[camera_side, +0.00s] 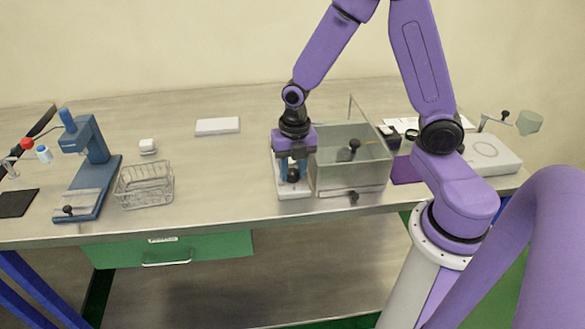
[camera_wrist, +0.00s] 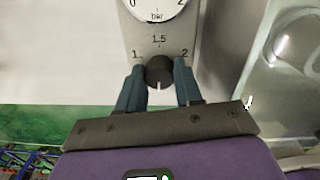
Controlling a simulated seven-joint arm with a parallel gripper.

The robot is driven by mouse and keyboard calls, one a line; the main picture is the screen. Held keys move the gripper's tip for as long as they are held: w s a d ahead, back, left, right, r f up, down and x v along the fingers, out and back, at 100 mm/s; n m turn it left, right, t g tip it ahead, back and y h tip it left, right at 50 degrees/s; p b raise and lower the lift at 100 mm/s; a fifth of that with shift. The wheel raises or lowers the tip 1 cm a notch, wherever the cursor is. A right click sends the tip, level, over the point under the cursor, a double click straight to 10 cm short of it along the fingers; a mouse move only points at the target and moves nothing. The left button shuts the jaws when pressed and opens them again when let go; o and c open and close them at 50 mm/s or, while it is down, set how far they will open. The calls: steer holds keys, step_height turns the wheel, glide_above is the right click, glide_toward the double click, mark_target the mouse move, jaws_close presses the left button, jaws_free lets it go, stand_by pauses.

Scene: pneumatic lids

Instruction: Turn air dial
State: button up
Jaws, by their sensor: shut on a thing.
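The air dial (camera_wrist: 159,71) is a round black knob with a white mark on its lower side in the wrist view. It sits on a pale panel (camera_wrist: 150,22) printed with 1, 1.5 and 2, below a round gauge (camera_wrist: 158,5) marked "bar" that is cut off at the top. My gripper (camera_wrist: 159,78) has one blue-grey finger on each side of the dial and is shut on it. In the side view the dial (camera_side: 293,175) shows between the fingers of my gripper (camera_side: 293,166), on a white unit (camera_side: 295,192) near the table's front edge.
A clear box with black knobs (camera_side: 350,160) stands just right of the dial. A wire basket (camera_side: 145,185), a blue press (camera_side: 92,165) and a white block (camera_side: 217,126) are to the left. The table (camera_side: 230,205) between basket and dial is clear.

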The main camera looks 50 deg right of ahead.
steer(key=m, duration=0.8)
steer(key=shift+m, duration=0.3)
steer(key=m, duration=0.4)
steer(key=shift+m, duration=0.3)
steer(key=m, duration=0.4)
steer(key=shift+h, duration=0.3)
steer(key=m, duration=0.9)
steer(key=shift+a+m, duration=0.1)
steer(key=shift+m, duration=0.2)
steer(key=m, duration=0.4)
steer(key=shift+m, duration=1.9)
